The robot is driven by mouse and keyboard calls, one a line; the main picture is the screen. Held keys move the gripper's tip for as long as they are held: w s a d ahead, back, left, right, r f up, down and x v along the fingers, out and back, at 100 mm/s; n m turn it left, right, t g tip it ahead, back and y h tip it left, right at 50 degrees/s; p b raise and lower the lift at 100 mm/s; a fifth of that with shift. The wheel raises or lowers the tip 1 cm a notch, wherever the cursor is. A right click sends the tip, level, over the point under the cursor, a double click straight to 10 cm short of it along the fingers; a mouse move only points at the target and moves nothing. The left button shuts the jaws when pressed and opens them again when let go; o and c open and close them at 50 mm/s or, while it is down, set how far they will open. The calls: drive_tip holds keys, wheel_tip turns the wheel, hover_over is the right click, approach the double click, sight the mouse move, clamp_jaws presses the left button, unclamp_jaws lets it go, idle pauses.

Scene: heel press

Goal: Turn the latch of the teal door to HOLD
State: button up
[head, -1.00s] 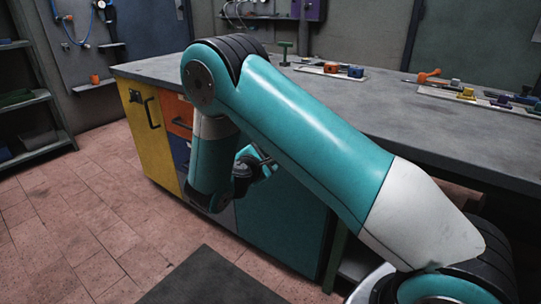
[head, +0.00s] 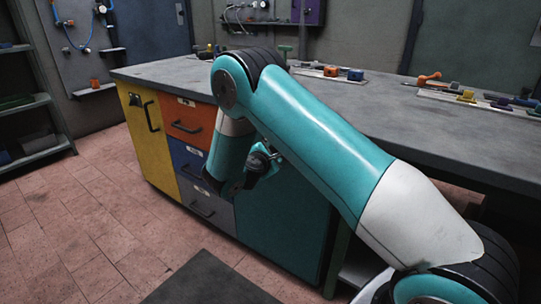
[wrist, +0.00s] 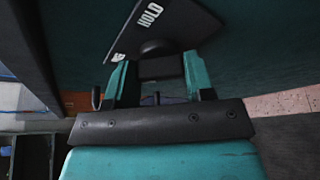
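The teal door (head: 285,225) is the right front panel of the workbench. In the wrist view a dark plate (wrist: 185,20) lettered HOLD is on the teal door, with a round dark hub (wrist: 152,47) in front of its lower edge. A dark block (wrist: 160,68), seemingly the latch handle, lies at the hub. My gripper (wrist: 159,72) has its two teal fingers apart, one on each side of this block. In the head view my gripper (head: 274,158) is at the door's upper left, partly hidden by my arm.
Left of the teal door are a yellow door (head: 150,140) and orange, blue and grey drawers (head: 190,125) with handles. The bench top (head: 420,125) carries coloured parts on trays. A dark mat (head: 212,283) lies on the tiled floor. Shelves (head: 35,125) stand at the left.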

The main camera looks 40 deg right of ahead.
drive_tip(key=shift+f+b, duration=0.1)
drive_tip(key=shift+b, duration=0.2)
drive_tip(key=m+t+h+b, duration=0.1)
drive_tip(key=m+b, duration=0.4)
drive_tip(key=b, duration=0.6)
drive_tip(key=m+t+h+b, duration=0.1)
drive_tip(key=m+h+b, duration=0.1)
drive_tip(key=m+b, duration=0.4)
drive_tip(key=f+m+t+h+b, duration=0.1)
drive_tip(key=m+b, duration=0.5)
drive_tip(key=b, duration=1)
drive_tip(key=shift+t+h, duration=0.4)
drive_tip(key=shift+h, duration=0.2)
drive_tip(key=shift+r, duration=0.15)
drive_tip(key=o, duration=0.9)
